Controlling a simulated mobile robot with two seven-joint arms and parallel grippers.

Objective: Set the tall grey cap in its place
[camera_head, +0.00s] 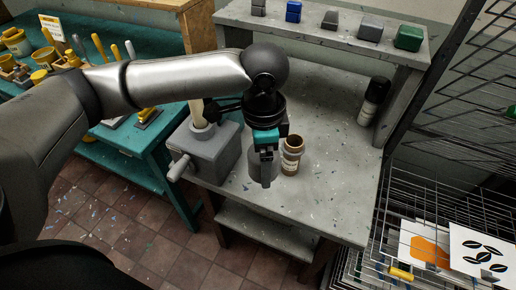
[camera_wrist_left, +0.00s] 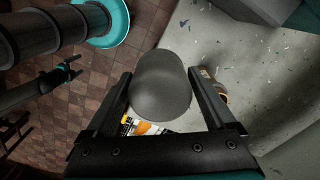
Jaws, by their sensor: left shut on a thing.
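My left gripper (camera_head: 266,158) points down over the grey workbench and is shut on a plain grey rounded piece, the tall grey cap (camera_head: 264,174). In the left wrist view the cap (camera_wrist_left: 162,85) fills the space between the two fingers. A brown open-topped jar (camera_head: 292,154) with a pale label stands upright on the bench just right of the gripper. In the left wrist view the jar (camera_wrist_left: 213,84) is partly hidden behind the right finger. I cannot tell how far the cap is above the bench. My right gripper is not in view.
A grey box with a handle (camera_head: 206,152) stands left of the gripper. A black-topped bottle (camera_head: 373,101) stands at the back right. A raised shelf (camera_head: 345,47) holds several small blocks. A wire rack (camera_head: 440,210) is at the right. The bench front right of the jar is clear.

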